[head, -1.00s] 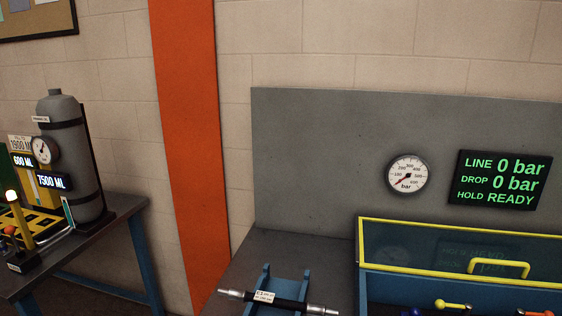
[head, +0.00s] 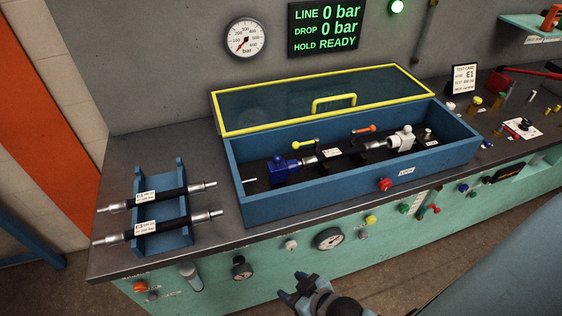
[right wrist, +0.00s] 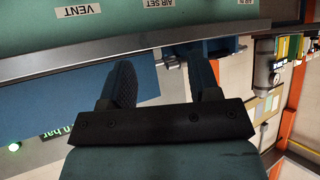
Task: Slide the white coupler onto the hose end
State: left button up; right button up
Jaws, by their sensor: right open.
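The white coupler (head: 402,139) sits at the right inside the open blue test box. A black hose (head: 349,151) lies in the box, and its silver right hose end (head: 378,145) points at the white coupler. I cannot tell whether they touch or overlap. A blue coupler (head: 285,167) is at the hose's left end. My right gripper (head: 302,284) is open and empty, low in front of the bench and well away from the coupler. Its two dark fingers (right wrist: 163,78) stand apart in the right wrist view. My left gripper is not in view.
The box's yellow-framed lid (head: 330,98) stands open behind it. A yellow lever (head: 304,143) and an orange lever (head: 363,129) rise inside. Two hoses lie on a blue rack (head: 163,212) at left. The display (head: 326,25) reads 0 bar. Knobs line the bench front.

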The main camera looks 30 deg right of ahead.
aim_at(403, 140)
jog(key=z, duration=1.85)
